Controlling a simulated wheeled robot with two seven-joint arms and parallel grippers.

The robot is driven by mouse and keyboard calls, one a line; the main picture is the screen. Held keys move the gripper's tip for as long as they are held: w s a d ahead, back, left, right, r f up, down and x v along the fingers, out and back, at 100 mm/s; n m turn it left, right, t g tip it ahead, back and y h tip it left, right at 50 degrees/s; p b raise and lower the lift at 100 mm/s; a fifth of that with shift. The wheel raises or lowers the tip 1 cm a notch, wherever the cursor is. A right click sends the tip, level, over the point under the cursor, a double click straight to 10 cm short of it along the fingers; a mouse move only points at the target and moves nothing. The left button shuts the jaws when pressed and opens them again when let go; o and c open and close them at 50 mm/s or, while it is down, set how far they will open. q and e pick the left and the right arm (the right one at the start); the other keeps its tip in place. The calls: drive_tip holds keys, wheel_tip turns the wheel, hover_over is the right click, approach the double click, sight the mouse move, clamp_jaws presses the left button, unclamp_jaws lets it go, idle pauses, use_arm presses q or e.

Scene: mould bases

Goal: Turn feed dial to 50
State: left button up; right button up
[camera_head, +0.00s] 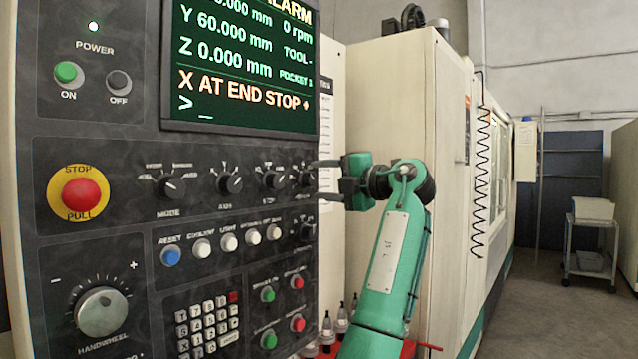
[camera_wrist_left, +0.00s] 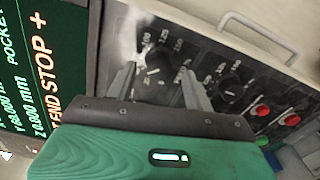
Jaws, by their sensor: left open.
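My left gripper (camera_head: 319,180) reaches in from the right side of the control panel, its fingers pointing left at the right-hand dials. In the wrist view the left gripper (camera_wrist_left: 158,72) is open, with a black dial (camera_wrist_left: 153,84) between its two fingers. Numbers including 100, 125 and 150 show around this dial, which appears to be the feed dial; its name is not legible. Contact and the exact setting cannot be told. My right gripper is out of view.
Another black dial (camera_wrist_left: 232,91) is close beside one finger; it shows below in the head view (camera_head: 305,230). The screen (camera_head: 240,70) reads "X AT END STOP +". A red stop button (camera_head: 80,195) is far left. Push buttons (camera_head: 268,293) lie below the dials.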

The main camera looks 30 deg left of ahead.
use_arm(q)
drive_tip(key=d+b, duration=0.1)
drive_tip(key=d, duration=1.1)
drive_tip(key=shift+s, duration=0.45)
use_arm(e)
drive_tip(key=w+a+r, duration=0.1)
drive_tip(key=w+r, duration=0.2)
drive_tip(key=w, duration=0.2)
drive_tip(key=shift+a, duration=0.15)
